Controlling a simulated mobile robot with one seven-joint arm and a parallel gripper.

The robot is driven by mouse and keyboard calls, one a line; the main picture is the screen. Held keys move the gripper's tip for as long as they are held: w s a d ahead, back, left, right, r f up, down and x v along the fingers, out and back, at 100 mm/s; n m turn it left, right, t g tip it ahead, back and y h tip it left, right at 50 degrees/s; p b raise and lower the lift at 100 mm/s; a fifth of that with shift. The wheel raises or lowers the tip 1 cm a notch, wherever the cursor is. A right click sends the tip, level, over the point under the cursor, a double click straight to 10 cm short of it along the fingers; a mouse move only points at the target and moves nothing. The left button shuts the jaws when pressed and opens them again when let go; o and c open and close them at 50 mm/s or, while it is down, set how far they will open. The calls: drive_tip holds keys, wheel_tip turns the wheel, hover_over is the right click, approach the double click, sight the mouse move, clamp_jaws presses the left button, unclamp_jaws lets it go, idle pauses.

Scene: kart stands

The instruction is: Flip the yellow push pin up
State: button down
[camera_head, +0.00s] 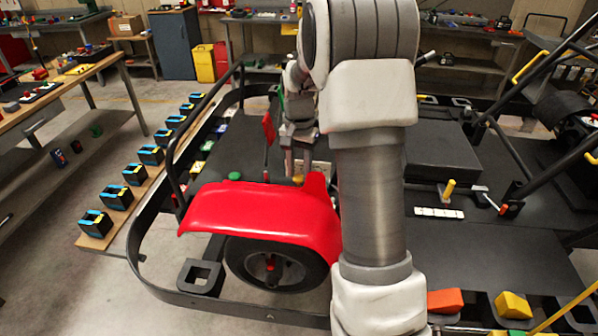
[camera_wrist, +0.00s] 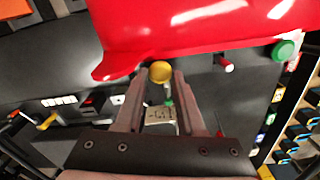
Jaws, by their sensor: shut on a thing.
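A yellow push pin with a round head (camera_wrist: 160,72) sits between my fingertips in the wrist view, close to the edge of the red fender (camera_wrist: 190,35). My gripper (camera_wrist: 158,82) is shut on it, one finger on each side. In the head view my gripper (camera_head: 299,165) points down behind the red fender (camera_head: 262,208), and a bit of the yellow pin (camera_head: 298,180) shows under the fingers. The pin's lower part is hidden, so I cannot tell its tilt.
A yellow lever (camera_head: 449,188) stands on the right panel beside a white switch strip (camera_head: 438,213). A black rail (camera_head: 205,125) runs along the kart's left side. My arm hides the middle.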

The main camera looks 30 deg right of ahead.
sight(299, 177)
drive_tip(key=c, duration=0.5)
unclamp_jaws()
drive_tip(key=shift+r, duration=0.1)
wheel_tip(299, 177, up, 18)
drive_tip(key=shift+f+b, duration=0.25)
drive_tip(key=shift+b, duration=0.2)
